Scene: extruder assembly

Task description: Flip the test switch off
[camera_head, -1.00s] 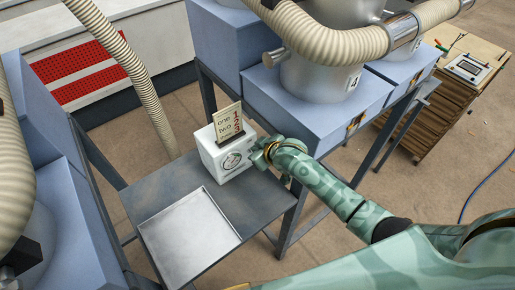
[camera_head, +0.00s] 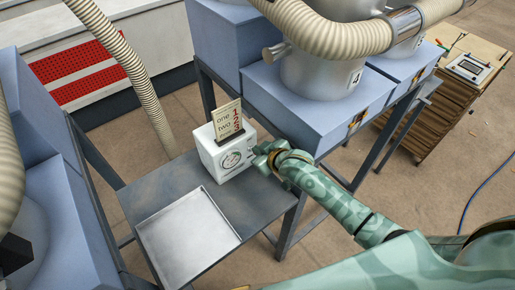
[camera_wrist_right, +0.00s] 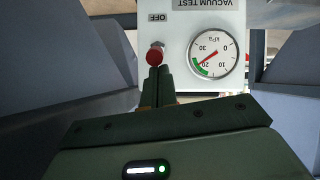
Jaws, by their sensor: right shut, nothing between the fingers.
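The white vacuum test box (camera_head: 212,158) stands at the back of the grey table, with a round gauge on its front. In the right wrist view the box face (camera_wrist_right: 180,40) appears upside down, with an OFF label and the gauge (camera_wrist_right: 219,54), its red needle by the green band. The test switch, a lever with a red knob (camera_wrist_right: 155,57), is beside the gauge. My right gripper (camera_head: 260,160) is shut beside the box's right side. In the wrist view its closed fingertips (camera_wrist_right: 157,72) are right at the red knob; I cannot tell whether they touch.
A printed card (camera_head: 227,121) stands upright in the box's top. An empty metal tray (camera_head: 188,240) lies on the table (camera_head: 160,188) in front. A blue machine housing (camera_head: 310,105) stands close behind and right of the box. Ribbed hoses (camera_head: 130,75) hang at the left.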

